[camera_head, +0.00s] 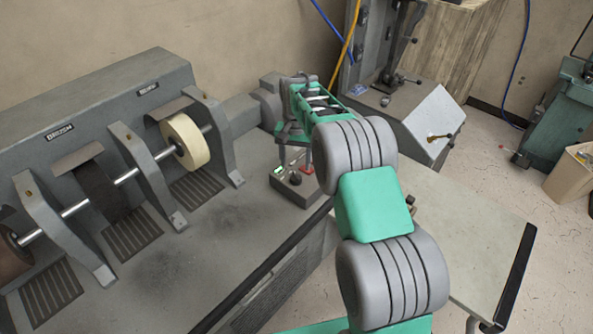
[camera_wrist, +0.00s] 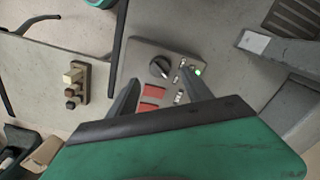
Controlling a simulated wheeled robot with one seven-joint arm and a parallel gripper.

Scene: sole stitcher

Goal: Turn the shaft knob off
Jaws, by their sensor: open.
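The shaft knob (camera_wrist: 160,67) is a round dark knob with a pale pointer line, on a grey control box (camera_wrist: 135,50) in the wrist view. In the head view the control box (camera_head: 310,194) sits on the machine's bench edge, with the dark knob (camera_head: 295,179) on its face. A green light (camera_wrist: 198,71) glows beside the knob. Red parts (camera_wrist: 152,93) show on the box below the knob. My gripper (camera_wrist: 160,84) is open, its two dark fingers apart over the box, one on each side of the knob in the picture. I cannot tell if they touch anything.
A grinding machine with a shaft (camera_head: 130,176) and a cream wheel (camera_head: 186,141) stands at the left. A small block with several buttons (camera_wrist: 74,85) is left in the wrist view. A pale table (camera_head: 470,240) lies to the right of my arm.

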